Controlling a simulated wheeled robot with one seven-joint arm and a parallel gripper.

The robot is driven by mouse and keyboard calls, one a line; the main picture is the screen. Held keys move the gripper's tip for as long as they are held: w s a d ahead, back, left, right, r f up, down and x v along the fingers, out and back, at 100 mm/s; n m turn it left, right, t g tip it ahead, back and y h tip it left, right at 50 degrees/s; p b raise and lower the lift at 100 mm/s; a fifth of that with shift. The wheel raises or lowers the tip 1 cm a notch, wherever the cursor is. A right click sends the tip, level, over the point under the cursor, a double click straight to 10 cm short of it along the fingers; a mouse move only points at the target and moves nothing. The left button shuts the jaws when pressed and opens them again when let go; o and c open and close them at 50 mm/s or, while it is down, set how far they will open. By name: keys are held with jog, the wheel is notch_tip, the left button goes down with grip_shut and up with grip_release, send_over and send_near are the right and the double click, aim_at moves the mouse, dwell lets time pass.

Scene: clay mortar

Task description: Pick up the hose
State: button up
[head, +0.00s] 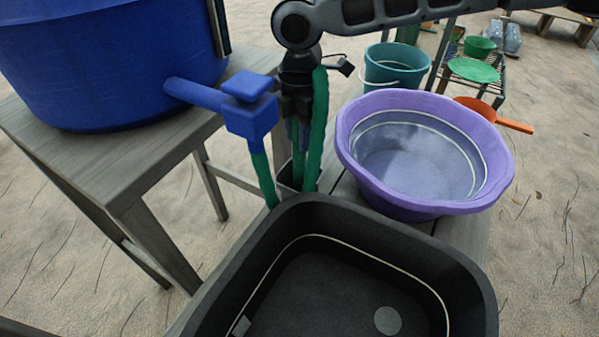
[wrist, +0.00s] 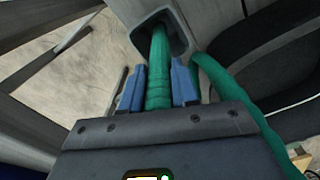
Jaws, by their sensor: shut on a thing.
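The green hose (head: 318,125) hangs in the head view beside my gripper, and another length of it joins the blue tap (head: 251,117) on the blue barrel. In the wrist view the hose (wrist: 159,65) runs between my blue fingertips (wrist: 159,88) and down into a dark square opening. My gripper (head: 297,150) points down and is shut on the hose; its fingertips are partly hidden in the head view. A second stretch of hose passes along the right side of the gripper in the wrist view.
A black basin (head: 345,262) stands in front, close to the gripper. A purple tub (head: 425,200) is to the right, with a teal bucket (head: 396,66) behind it. The blue barrel (head: 110,65) sits on a wooden stand (head: 165,225) at left.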

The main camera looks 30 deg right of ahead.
jog(key=shift+c, duration=1.1)
notch_tip(320, 180, up, 10)
notch_tip(320, 180, up, 10)
jog(key=p, duration=0.9)
